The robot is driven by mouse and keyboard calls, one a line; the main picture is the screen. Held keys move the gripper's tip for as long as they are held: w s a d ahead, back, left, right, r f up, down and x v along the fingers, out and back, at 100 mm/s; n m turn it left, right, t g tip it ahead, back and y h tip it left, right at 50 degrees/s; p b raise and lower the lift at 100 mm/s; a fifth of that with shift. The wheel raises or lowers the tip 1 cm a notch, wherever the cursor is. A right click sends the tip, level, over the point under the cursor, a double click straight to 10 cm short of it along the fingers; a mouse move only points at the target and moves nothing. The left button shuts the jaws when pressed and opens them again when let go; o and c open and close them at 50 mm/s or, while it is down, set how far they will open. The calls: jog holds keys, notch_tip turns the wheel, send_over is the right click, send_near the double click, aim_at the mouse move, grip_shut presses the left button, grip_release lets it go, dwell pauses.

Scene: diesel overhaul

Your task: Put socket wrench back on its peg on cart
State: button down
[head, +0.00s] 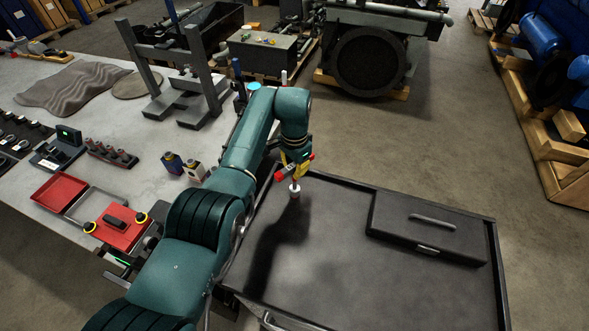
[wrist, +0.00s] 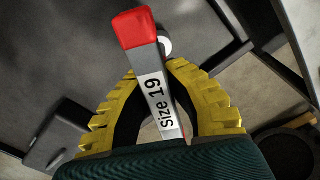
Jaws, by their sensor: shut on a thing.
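The socket wrench (wrist: 153,80) has red ends and a pale label reading "Size 19". My gripper (wrist: 155,72) has yellow ribbed fingers shut around it. A white-topped peg (head: 295,188) stands on the cart just below the gripper. In the wrist view the white peg top (wrist: 165,46) shows beside the wrench, partly hidden by it. I cannot tell whether wrench and peg touch.
A black case with a handle (head: 428,226) lies on the cart's right side. The cart has a raised rim, and its middle is clear. An engine (head: 370,60) stands behind.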

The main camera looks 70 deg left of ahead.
jog(key=shift+f+b, duration=0.75)
jog(key=shift+f, duration=0.2)
jog(key=c, duration=0.5)
grip_release()
notch_tip(320, 180, up, 9)
jog(key=p, duration=0.8)
jog(key=shift+r, duration=0.1)
